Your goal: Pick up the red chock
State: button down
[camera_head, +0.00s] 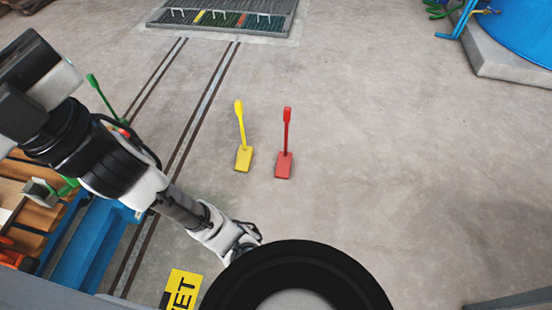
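The red chock (284,164) lies on the grey concrete floor near the middle of the view. It has a flat block base and a long upright handle with a thicker top end. A similar yellow chock (243,158) stands just to its left, a small gap apart. My arm reaches in from the left, and its end, my gripper (250,240), is low in the view, nearer to me than both chocks. Its fingers are small and partly hidden behind a round black part at the bottom, so their opening cannot be told. My gripper is apart from the red chock.
Floor rails (190,125) run up to a grated rack (225,17) at the top. A blue frame with wooden boards (35,215) is at the left. A blue vessel (515,25) on a concrete plinth (508,65) is at the upper right. The floor right of the chocks is clear.

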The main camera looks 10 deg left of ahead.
aim_at(284, 160)
jog(key=k+j, duration=0.55)
jog(key=i+l, duration=0.3)
jog(key=i, duration=0.3)
jog(key=i+l, duration=0.3)
jog(key=i, duration=0.25)
jog(key=i+l+u, duration=0.1)
jog(key=i+l, duration=0.2)
jog(key=i, duration=0.3)
jog(key=i+l, duration=0.35)
jog(key=i, duration=0.2)
jog(key=i+l, duration=0.35)
jog(key=i, duration=0.2)
